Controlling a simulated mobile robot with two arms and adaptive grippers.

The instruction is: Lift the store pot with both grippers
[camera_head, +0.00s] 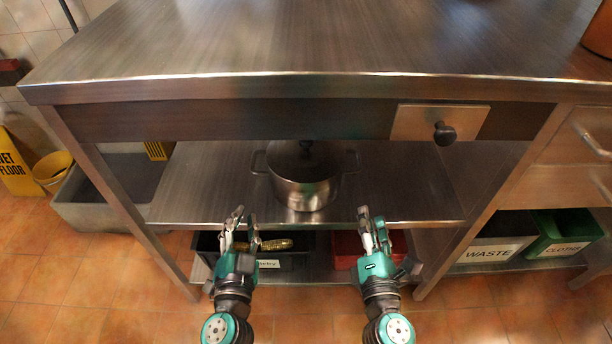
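The store pot (305,192) is a steel pot with a dark-knobbed lid and a handle on each side. It stands upright on the middle shelf (410,190) of the steel table, near the shelf's front edge. My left gripper (236,216) is in front of the shelf, to the left of the pot and nearer to me. My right gripper (371,215) is in front of the shelf, to the right of the pot. Neither gripper touches the pot. Their fingers look apart with nothing between them.
The tabletop (300,45) overhangs the shelf, with a knobbed drawer (415,123) under it. Below, a black bin (285,262) and a red bin (345,246) stand on the lower shelf. The middle shelf is bare on both sides of the pot. A yellow bucket (52,170) is at left.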

